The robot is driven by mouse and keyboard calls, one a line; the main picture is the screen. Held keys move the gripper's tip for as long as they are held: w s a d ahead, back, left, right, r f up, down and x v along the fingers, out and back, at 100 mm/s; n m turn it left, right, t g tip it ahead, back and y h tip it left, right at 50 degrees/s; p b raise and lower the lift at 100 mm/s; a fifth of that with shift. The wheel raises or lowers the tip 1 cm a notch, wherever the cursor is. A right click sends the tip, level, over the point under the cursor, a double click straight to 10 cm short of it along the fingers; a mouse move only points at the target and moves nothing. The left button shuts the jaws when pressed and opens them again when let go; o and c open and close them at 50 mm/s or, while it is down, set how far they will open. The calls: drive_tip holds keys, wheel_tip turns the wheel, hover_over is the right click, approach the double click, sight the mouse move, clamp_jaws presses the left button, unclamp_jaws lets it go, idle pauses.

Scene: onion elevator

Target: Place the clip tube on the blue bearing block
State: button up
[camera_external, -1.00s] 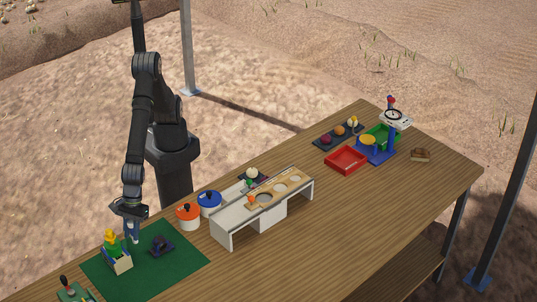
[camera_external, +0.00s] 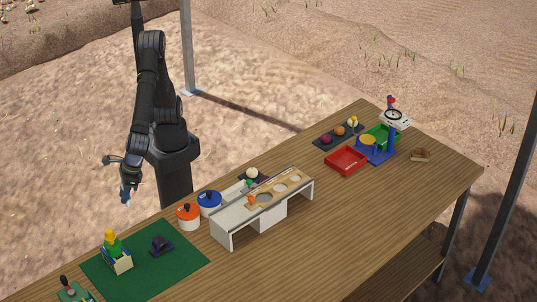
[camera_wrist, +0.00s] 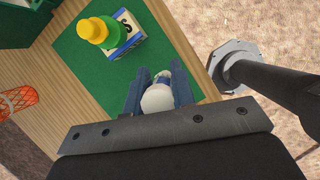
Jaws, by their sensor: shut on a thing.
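My gripper (camera_external: 126,196) hangs at the left, raised above the back edge of the table. In the wrist view its two blue fingers (camera_wrist: 157,95) are shut on a white, rounded piece (camera_wrist: 158,99) with a blue part at its far end, seemingly the clip tube. A small dark bluish-purple block (camera_external: 162,244), possibly the bearing block, sits on the green mat (camera_external: 186,262), apart from the gripper. I cannot make it out in the wrist view, where the gripper covers part of the mat.
A small box (camera_external: 117,261) with green and yellow pieces stands on the mat. Orange (camera_external: 188,216) and blue (camera_external: 209,204) round containers and a long white-sided rack (camera_external: 225,228) stand to the right. A red tray (camera_external: 346,161) lies farther off. The near table centre is clear.

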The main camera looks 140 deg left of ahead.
drive_tip(key=shift+w+a+f, duration=0.7)
drive_tip(key=shift+w+f, duration=1.1)
drive_tip(key=shift+w+a+f, duration=0.7)
drive_tip(key=shift+w+f, duration=1.05)
drive_tip(key=shift+f, duration=0.05)
drive_tip(key=shift+w+a+f, duration=0.7)
drive_tip(key=shift+w+f, duration=1.1)
drive_tip(key=shift+f, duration=0.15)
drive_tip(key=o, duration=1)
drive_tip(key=v, duration=1.2)
drive_tip(key=shift+w, duration=0.1)
